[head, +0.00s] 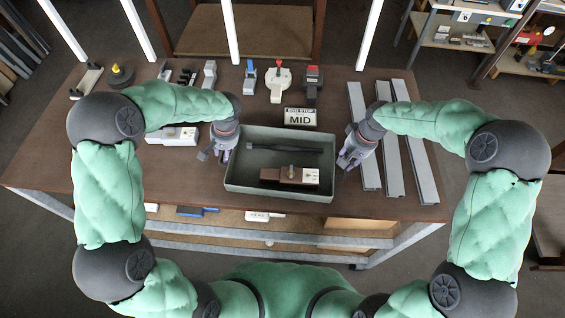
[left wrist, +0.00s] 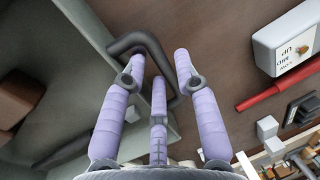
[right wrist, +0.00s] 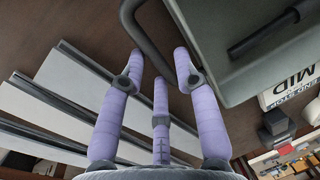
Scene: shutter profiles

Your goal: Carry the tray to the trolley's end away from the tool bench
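The grey-green tray (head: 275,195) stands on the brown worktop (head: 120,180), near its front edge. A dark bar (head: 290,149) and a brown block with a white end (head: 289,177) lie in it. My left gripper (head: 222,150) is at the tray's left end. In the left wrist view its spread fingers (left wrist: 160,62) are around or close over the tray's dark loop handle (left wrist: 148,38). My right gripper (head: 349,158) is at the right end. In the right wrist view its fingers (right wrist: 160,62) are spread beside the other handle (right wrist: 134,28). Neither looks closed; exact contact is unclear.
An END STOP MID sign (head: 300,117) stands just behind the tray. Long grey profiles (head: 395,150) lie to the right. Clamps and small tools (head: 279,80) line the back. A white box (head: 172,136) sits left of the tray. White posts rise behind the worktop.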

